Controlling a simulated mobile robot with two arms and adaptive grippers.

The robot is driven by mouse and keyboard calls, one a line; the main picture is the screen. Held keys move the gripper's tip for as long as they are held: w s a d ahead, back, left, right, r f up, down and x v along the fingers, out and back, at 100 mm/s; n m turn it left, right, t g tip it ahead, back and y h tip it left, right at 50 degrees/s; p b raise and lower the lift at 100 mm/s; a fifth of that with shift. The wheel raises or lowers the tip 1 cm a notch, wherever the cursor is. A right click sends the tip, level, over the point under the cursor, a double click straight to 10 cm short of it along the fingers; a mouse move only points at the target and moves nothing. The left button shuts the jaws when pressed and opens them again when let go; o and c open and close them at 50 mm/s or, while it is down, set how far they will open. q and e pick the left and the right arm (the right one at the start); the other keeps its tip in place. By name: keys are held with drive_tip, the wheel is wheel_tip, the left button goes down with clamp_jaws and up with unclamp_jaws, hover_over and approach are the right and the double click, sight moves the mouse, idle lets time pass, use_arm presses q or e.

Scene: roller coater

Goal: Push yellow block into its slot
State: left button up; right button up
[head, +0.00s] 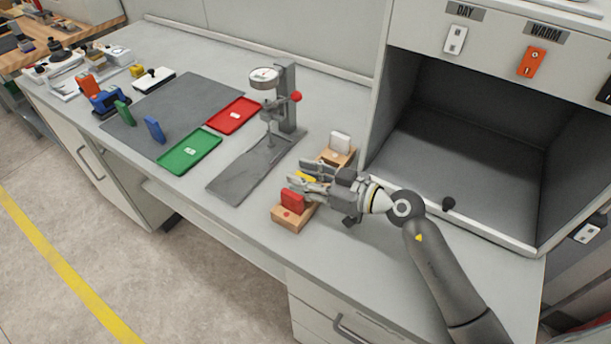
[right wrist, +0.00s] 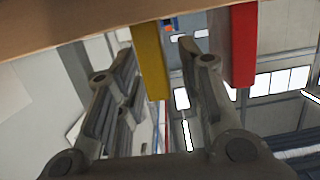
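The yellow block (head: 305,176) shows only as a small patch in the head view, mostly hidden by my right gripper (head: 285,174). It stands at a wooden holder (head: 289,223), between a red block (head: 293,199) and a white block (head: 340,142). In the right wrist view the yellow block (right wrist: 150,60) lies between the two spread fingers of my right gripper (right wrist: 145,65), with visible gaps beside it. The red block (right wrist: 243,45) is just right of the right finger there. The yellow block's slot is hidden. My left gripper is not in view.
A dial gauge stand (head: 287,100) is behind and left of the holder. A green tray (head: 190,151) and a red tray (head: 234,114) lie further left, near a blue block (head: 154,129). A dark open cabinet (head: 465,150) stands at right. The bench front is clear.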

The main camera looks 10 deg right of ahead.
drive_tip(key=shift+r, duration=0.1)
drive_tip(key=shift+s+d, duration=0.15)
drive_tip(key=b+v, duration=0.1)
drive_tip(key=v, duration=1)
drive_tip(key=shift+s+d, duration=0.25)
drive_tip(key=shift+r, duration=0.15)
